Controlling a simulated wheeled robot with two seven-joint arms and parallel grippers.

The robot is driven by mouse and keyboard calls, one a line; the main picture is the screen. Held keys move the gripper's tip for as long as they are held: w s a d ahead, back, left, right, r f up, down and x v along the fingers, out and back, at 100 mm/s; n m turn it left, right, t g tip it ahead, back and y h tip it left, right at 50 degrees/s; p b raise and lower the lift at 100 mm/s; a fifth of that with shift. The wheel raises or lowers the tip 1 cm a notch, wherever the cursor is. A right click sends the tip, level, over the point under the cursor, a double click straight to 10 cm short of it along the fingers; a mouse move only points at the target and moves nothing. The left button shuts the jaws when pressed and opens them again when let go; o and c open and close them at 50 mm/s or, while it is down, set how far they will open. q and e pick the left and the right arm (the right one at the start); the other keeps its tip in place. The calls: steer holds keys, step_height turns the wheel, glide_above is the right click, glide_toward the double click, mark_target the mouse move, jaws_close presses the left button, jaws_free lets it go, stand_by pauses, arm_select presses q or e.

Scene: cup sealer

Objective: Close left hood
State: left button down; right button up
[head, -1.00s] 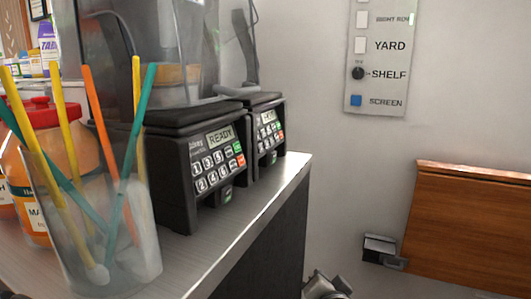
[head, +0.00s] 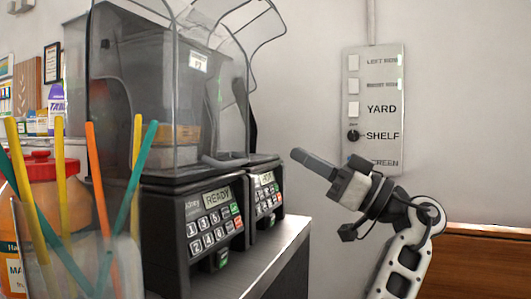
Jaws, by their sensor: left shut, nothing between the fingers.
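The nearer, left machine has a smoky clear hood (head: 145,90) over a black base (head: 190,225) with a keypad and a READY display. The hood's top is cut by the picture edge, and I cannot tell how far open it is. The farther, right machine has a clear hood (head: 268,35) whose curved edge stands raised.
A clear cup (head: 125,275) with coloured straws and an orange jar with a red lid (head: 40,195) stand at the front left. A switch panel (head: 376,120) hangs on the wall. A wooden panel (head: 480,265) is at the lower right. The counter's right edge (head: 285,240) is clear.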

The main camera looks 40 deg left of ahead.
mark_target(237, 164)
arm_select(q)
steer(key=s+a, duration=0.2)
steer(key=a, duration=0.5)
steer(key=shift+s+a+r+p, duration=0.15)
steer(key=shift+s+r+p, duration=0.1)
steer(key=shift+p, duration=0.15)
arm_select(e)
steer(key=shift+w+r, duration=0.15)
steer(key=shift+w, duration=0.1)
arm_select(q)
steer(key=shift+y, duration=0.5)
steer(key=a+f+b, duration=0.1)
steer(key=f+b, duration=0.1)
steer(key=b, duration=0.1)
steer(key=a+f+b, duration=0.1)
steer(key=a+b, duration=0.1)
steer(key=b, duration=0.1)
steer(key=shift+s+f+b, duration=0.3)
steer(key=shift+s+f, duration=0.1)
steer(key=shift+r, duration=0.1)
arm_select(e)
step_height(237, 164, down, 8)
steer(key=a+g, duration=0.1)
steer(key=shift+a+y, duration=0.3)
steer(key=shift+a, duration=0.1)
